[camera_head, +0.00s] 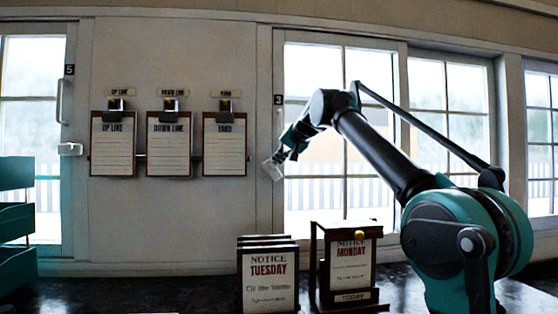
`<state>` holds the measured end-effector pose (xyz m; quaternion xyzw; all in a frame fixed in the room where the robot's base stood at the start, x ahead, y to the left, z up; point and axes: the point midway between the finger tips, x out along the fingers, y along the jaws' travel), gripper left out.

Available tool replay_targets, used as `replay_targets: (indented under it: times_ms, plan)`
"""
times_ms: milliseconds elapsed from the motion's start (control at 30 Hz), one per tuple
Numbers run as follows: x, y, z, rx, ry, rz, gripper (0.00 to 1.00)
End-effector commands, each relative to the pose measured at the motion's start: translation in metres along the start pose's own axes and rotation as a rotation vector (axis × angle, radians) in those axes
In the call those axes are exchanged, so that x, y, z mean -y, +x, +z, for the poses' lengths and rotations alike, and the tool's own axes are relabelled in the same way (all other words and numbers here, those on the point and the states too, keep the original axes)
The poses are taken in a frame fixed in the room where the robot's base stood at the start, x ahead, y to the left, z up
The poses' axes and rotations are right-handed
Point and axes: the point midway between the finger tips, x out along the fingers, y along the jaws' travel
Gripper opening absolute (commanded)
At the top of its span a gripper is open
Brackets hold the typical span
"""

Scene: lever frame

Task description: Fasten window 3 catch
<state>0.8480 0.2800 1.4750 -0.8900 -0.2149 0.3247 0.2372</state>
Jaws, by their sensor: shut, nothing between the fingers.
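The number plate "3" (278,99) marks the window 3 frame at the middle of the view. The pale catch (272,170) of window 3 sits on the left side of its frame, tilted downward. My gripper (281,157) is shut and empty right beside the catch, at its upper right. I cannot tell whether it touches the catch. My gripper and wrist hide part of the frame around the catch and the window's handle, if there is one.
Window 5 (69,70) at the left has a level pale catch (70,149). Clipboards (169,150) hang on the wall between the windows. Below, notice boards (268,280) and a wooden notice stand (348,297) stand on the dark counter. Teal trays (16,220) are at far left.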

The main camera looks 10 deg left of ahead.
Motion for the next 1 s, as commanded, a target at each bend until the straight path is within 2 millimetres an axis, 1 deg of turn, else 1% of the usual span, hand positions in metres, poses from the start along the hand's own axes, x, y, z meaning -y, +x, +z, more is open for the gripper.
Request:
replay_targets:
  times_ms: [1000]
  plan:
    - [0.0084, 0.0054, 0.0077, 0.001, -0.157, 0.109, 0.00]
